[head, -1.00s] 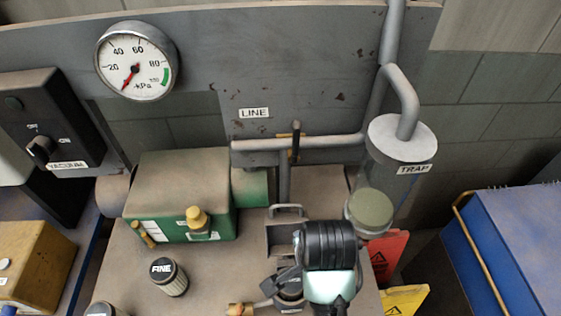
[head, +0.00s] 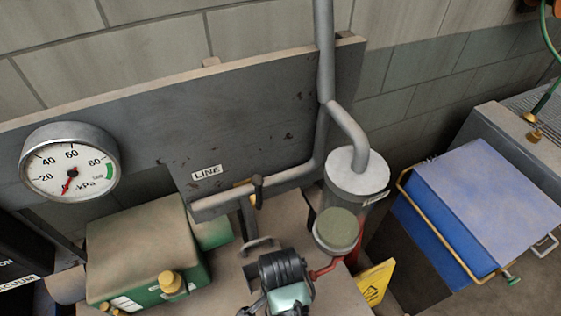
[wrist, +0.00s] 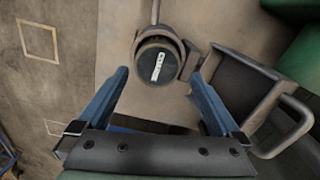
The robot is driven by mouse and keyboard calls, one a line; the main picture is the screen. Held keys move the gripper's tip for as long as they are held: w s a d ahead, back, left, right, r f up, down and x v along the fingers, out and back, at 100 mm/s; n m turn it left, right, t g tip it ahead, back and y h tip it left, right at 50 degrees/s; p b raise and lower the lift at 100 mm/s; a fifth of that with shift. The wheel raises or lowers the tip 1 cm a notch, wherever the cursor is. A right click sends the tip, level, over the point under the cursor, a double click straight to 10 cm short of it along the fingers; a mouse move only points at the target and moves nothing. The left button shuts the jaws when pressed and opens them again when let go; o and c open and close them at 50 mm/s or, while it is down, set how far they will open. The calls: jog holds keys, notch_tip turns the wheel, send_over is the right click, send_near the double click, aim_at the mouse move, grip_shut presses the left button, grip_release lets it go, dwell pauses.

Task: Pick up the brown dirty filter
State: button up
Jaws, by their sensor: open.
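I cannot make out a brown dirty filter in these views. My gripper (wrist: 158,78) is open, with its two blue fingers spread apart in the wrist view. A dark round housing with a pale label (wrist: 157,64) stands on the bench, between and just beyond the fingertips. Its label is too small to read, and whether a filter is inside is hidden. Nothing is between the finger pads near the palm. In the head view my dark wrist (head: 284,272) is at the bottom middle and hides the fingers and the housing.
A dark open box with a handle (wrist: 245,85) is close right of the fingers. In the head view, a green-and-tan pump box (head: 150,250) is at left, the trap cylinder (head: 355,175) and olive-topped jar (head: 338,230) at right. A blue case (head: 480,205) stands farther right.

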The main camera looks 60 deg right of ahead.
jog(key=shift+s+a+f+p, duration=0.15)
jog(key=shift+f+p, duration=0.35)
jog(key=shift+f, duration=1.85)
grip_shut()
